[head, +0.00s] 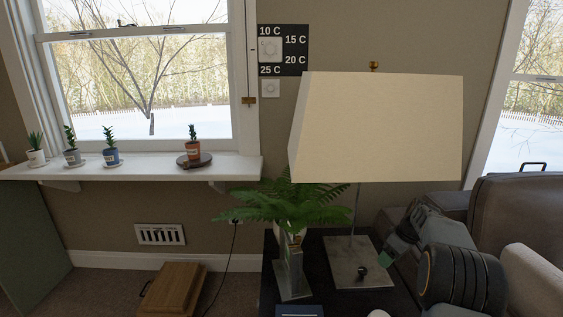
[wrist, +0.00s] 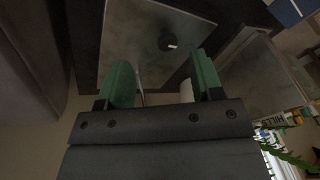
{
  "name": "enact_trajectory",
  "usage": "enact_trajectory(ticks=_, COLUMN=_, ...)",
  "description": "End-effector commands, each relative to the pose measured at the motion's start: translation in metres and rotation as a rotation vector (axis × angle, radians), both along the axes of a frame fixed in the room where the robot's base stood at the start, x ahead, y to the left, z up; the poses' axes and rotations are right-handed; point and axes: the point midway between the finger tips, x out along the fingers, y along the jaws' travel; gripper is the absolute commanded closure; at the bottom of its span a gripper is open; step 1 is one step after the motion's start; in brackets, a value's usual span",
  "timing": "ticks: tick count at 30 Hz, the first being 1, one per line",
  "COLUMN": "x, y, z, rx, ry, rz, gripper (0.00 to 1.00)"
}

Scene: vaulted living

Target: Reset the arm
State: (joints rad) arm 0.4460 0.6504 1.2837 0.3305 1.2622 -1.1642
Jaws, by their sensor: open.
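My gripper (head: 388,255) shows at the lower right of the head view, low over the dark side table (head: 315,245) and just right of the lamp's metal base (head: 345,270). Its two green fingers are spread apart in the wrist view (wrist: 162,62), with nothing held between them. The lamp base (wrist: 150,35) and its small dark knob lie beyond the fingertips there. I cannot tell the exact gap between the fingers and the base.
The large cream lampshade (head: 380,125) stands above and left of my arm. A leather sofa (head: 530,205) is close at the right. Potted plants line the windowsill (head: 130,165). A wooden box (head: 172,290) is on the floor.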

Motion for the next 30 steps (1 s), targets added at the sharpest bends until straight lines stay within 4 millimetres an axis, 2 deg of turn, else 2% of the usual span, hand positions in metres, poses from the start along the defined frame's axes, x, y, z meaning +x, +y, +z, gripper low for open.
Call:
enact_trajectory(ticks=2, x=-0.021, y=0.012, z=0.016, rx=-0.021, ry=0.068, rz=-0.164, gripper=0.4)
enact_trajectory(ticks=5, x=-0.052, y=0.035, z=0.049, rx=-0.063, ry=0.132, rz=-0.366, gripper=0.4)
enact_trajectory(ticks=9, x=-0.106, y=0.076, z=0.112, rx=-0.123, ry=0.164, rz=-0.594, gripper=0.4)
enact_trajectory(ticks=13, x=-0.162, y=0.112, z=0.17, rx=-0.165, ry=0.139, rz=-0.727, gripper=0.4)
enact_trajectory(ticks=18, x=-0.224, y=0.147, z=0.233, rx=-0.187, ry=0.061, rz=-0.761, gripper=0.4)
enact_trajectory(ticks=21, x=-0.25, y=0.161, z=0.261, rx=-0.192, ry=0.013, rz=-0.715, gripper=0.4)
enact_trajectory(ticks=24, x=-0.264, y=0.171, z=0.286, rx=-0.186, ry=-0.032, rz=-0.675, gripper=0.4)
enact_trajectory(ticks=27, x=-0.267, y=0.179, z=0.31, rx=-0.169, ry=-0.081, rz=-0.651, gripper=0.4)
enact_trajectory(ticks=30, x=-0.268, y=0.183, z=0.324, rx=-0.16, ry=-0.11, rz=-0.636, gripper=0.4)
